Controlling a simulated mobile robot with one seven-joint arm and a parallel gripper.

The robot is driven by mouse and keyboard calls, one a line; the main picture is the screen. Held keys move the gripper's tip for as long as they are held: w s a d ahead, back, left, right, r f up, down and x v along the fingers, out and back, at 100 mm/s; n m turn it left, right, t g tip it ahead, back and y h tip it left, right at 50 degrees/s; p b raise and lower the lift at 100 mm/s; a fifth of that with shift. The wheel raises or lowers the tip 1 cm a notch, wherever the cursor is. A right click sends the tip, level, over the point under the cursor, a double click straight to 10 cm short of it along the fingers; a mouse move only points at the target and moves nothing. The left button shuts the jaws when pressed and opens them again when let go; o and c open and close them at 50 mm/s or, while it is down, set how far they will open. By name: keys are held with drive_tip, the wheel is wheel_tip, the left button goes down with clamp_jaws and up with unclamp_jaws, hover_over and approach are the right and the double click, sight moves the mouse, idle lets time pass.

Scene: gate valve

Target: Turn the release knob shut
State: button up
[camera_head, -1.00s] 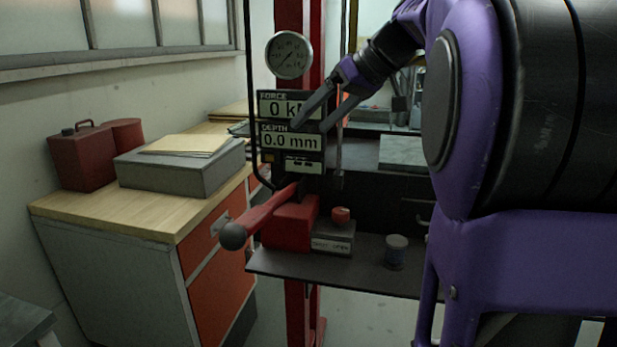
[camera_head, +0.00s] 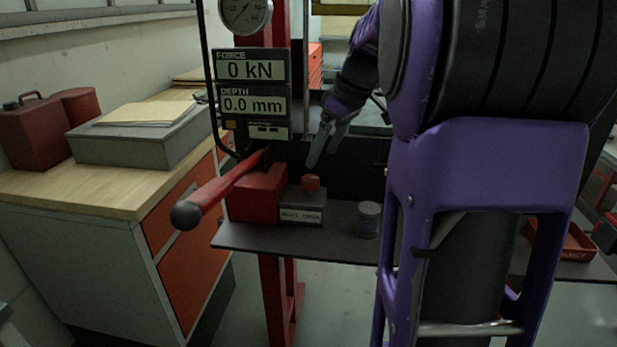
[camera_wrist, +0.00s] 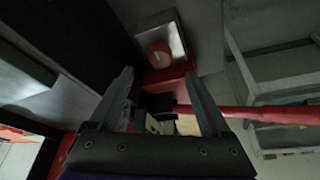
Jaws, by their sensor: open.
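The release knob (camera_head: 310,183) is a small round red-orange knob on top of a grey labelled block (camera_head: 302,206) on the dark shelf. My gripper (camera_head: 318,160) is open and empty, just above the knob and pointing down, apart from it. In the wrist view the knob (camera_wrist: 160,52) shows on its pale metal block, beyond the two fingers (camera_wrist: 162,88). A red pump body (camera_head: 256,196) with a long red lever (camera_head: 222,190) ending in a dark ball stands left of the block.
A display panel (camera_head: 251,88) reads 0 kN and 0.0 mm, under a round gauge (camera_head: 245,12). A small round can (camera_head: 368,219) stands right of the block on the shelf (camera_head: 325,240). A wooden-topped cabinet (camera_head: 90,195) stands at left.

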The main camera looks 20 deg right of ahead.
sight(311, 178)
drive_tip(key=x, duration=0.7)
drive_tip(key=shift+w+f+b, duration=0.2)
drive_tip(key=shift+f+b, duration=0.1)
drive_tip(key=shift+b, duration=0.1)
clamp_jaws()
